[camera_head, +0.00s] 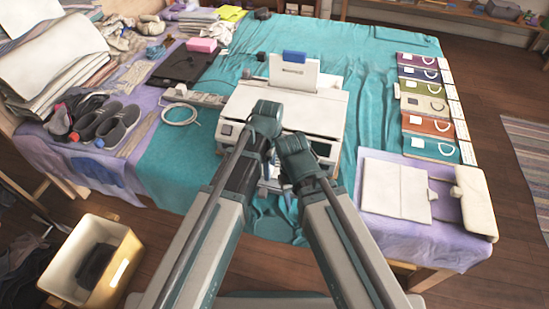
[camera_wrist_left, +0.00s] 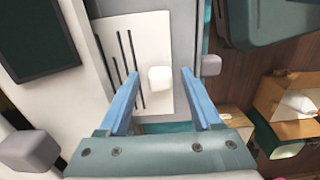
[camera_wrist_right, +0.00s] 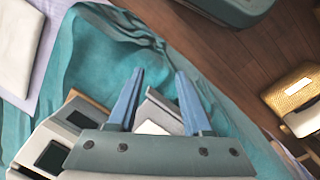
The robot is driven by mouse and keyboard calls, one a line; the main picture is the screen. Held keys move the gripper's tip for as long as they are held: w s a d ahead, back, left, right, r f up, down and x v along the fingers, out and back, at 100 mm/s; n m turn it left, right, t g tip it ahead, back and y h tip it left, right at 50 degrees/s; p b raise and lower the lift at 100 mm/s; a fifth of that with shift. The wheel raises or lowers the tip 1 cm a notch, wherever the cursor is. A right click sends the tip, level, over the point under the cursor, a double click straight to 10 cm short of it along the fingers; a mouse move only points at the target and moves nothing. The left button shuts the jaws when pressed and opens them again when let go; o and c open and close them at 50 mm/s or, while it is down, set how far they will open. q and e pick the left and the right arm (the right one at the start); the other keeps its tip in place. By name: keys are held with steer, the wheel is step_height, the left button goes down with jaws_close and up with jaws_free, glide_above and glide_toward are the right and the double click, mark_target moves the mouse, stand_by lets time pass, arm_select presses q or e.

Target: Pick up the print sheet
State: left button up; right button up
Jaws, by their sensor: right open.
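A white printer (camera_head: 297,98) stands on the teal cloth in the middle of the table. An upright white sheet with a small dark print (camera_head: 293,72) rises from its back. I cannot tell if that piece is the print sheet.
Colored cards with white loops (camera_head: 425,101) line the right side. A yellow bin (camera_head: 92,262) stands on the floor.

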arm_select(q)
jaws_close()
steer(key=shift+r, duration=0.1)
arm_select(e)
steer(key=shift+r, duration=0.1)
